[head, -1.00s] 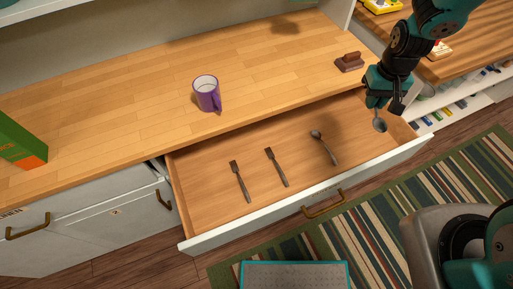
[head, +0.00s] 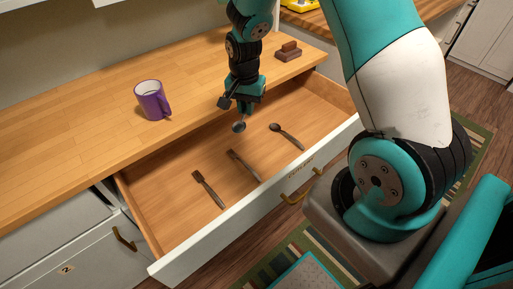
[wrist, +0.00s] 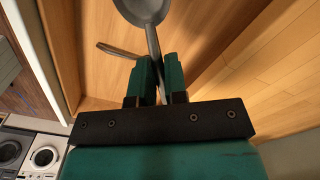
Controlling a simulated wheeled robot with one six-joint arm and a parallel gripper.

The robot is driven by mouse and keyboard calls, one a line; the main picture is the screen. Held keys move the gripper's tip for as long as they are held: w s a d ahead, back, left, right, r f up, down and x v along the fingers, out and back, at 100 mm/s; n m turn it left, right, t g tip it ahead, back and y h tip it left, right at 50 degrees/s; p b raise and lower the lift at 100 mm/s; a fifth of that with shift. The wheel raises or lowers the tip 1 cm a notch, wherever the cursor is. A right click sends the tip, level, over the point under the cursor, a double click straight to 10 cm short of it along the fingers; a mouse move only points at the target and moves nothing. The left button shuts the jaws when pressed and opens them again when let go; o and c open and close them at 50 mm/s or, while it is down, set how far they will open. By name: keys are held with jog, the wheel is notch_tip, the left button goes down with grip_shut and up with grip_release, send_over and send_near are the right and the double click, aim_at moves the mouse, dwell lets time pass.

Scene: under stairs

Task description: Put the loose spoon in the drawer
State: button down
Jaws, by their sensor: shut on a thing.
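My gripper (head: 241,101) is shut on a grey metal spoon (head: 239,127) and holds it bowl-down above the open wooden drawer (head: 163,205). In the wrist view the spoon (wrist: 146,10) has its handle between the two teal fingers (wrist: 160,80). Another spoon (head: 287,136) lies in the drawer to the right of the held one. Two forks lie in the drawer: one fork (head: 208,189) at the left and one fork (head: 243,165) in the middle. How far the held spoon is above the drawer floor is hard to tell.
A purple mug (head: 153,101) and a brown block-like object (head: 288,52) stand on the wooden counter (head: 70,130) behind the drawer. The drawer front has a brass handle (head: 300,189). The drawer's right end has free room.

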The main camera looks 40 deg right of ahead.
aim_at(259, 151)
jog(key=d+f+m+b, duration=0.1)
jog(key=f+m+b, duration=0.2)
jog(key=f+b, duration=0.3)
jog(key=d+f+m+b, duration=0.1)
jog(key=f+m+b, duration=0.3)
jog(key=f+b, duration=0.2)
jog(key=d+f+m+b, duration=0.2)
jog(key=f+m+b, duration=0.2)
jog(key=f+b, duration=0.2)
jog(key=shift+s+d+f, duration=0.1)
jog(key=shift+s, duration=0.15)
jog(key=shift+f, duration=0.2)
jog(key=c, duration=1.1)
grip_release()
notch_tip(259, 151, up, 17)
jog(key=p, duration=0.3)
jog(key=shift+r, duration=0.2)
